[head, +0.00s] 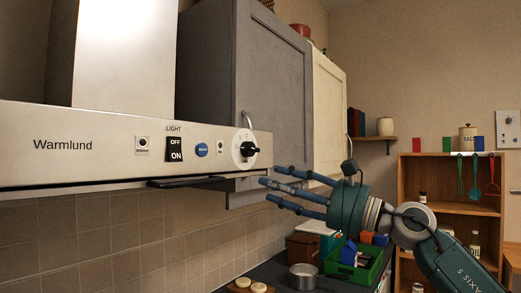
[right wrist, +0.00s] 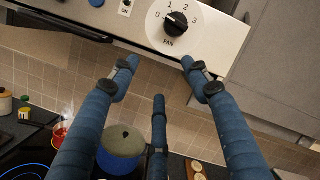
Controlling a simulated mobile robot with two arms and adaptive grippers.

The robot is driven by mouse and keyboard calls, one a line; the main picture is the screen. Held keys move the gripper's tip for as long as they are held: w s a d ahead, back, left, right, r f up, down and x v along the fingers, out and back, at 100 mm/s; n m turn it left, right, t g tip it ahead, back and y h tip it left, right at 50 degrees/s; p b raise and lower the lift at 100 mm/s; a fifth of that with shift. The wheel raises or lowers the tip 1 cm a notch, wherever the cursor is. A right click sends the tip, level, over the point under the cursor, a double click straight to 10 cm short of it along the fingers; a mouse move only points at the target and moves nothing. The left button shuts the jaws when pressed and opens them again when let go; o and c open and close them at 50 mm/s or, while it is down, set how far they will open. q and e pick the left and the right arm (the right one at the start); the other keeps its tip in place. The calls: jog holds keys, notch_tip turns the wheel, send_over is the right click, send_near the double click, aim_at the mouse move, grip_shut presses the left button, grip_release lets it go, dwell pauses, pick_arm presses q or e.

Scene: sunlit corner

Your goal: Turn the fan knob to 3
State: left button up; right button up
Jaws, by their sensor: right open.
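The fan knob (head: 250,149) is a black knob on a round white dial at the right end of the steel hood front. In the right wrist view the knob (right wrist: 176,23) shows above the word FAN, with 0, 1, 2 and 3 around it. Its pointer seems to face the 0 side, but the mark is too small to be sure. My right gripper (head: 270,183) is open and empty, with its three blue fingers apart, below and to the right of the knob. In the right wrist view its fingertips (right wrist: 159,75) are clear of the knob. My left gripper is out of view.
The hood (head: 70,145) also carries a LIGHT switch (head: 175,149) and a blue button (head: 202,150). Grey cabinets (head: 275,75) adjoin its right end. Below are a blue pot (right wrist: 122,150) and a green crate (head: 375,270). The space between fingers and knob looks free.

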aim_at(256, 150)
jog(key=s+d+r+n+h, duration=0.3)
jog(key=s+d+r+n, duration=0.1)
jog(key=r+n, duration=0.35)
jog(key=shift+m, duration=0.35)
jog(key=p+x, duration=0.2)
jog(key=x, duration=0.3)
jog(key=p+x, duration=0.2)
jog(key=x, duration=0.4)
jog(key=shift+w+d+r+p, duration=0.1)
jog(key=shift+w+p, duration=0.2)
jog(key=shift+w, duration=0.05)
jog(key=c, duration=1.1)
jog(key=shift+c, duration=0.2)
